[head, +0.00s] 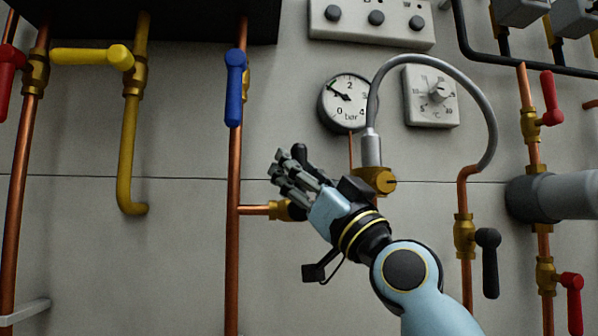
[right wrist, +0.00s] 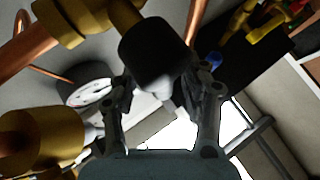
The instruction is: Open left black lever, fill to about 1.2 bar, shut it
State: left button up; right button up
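In the right wrist view the dark lever end (right wrist: 155,50) lies between the fingertips (right wrist: 158,90). I cannot tell whether the fingers press on it. The pressure gauge (head: 347,102) has its needle pointing to the upper left, between 0 and 2; the exact value is too small to read. The gauge also shows in the right wrist view (right wrist: 90,92). My left gripper is not in view.
A second black lever (head: 488,262) hangs down at right. A grey hose (head: 430,58) arches from the brass fitting (head: 375,180) to the right copper pipe. A blue lever (head: 234,88), yellow lever (head: 92,56) and red levers (head: 551,97) are nearby. A thermostat dial (head: 432,95) sits beside the gauge.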

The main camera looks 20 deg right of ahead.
jog(key=v, duration=0.7)
jog(key=shift+f, duration=0.15)
jog(key=shift+s+d, duration=0.1)
jog(key=shift+s, duration=0.05)
dwell(0.4)
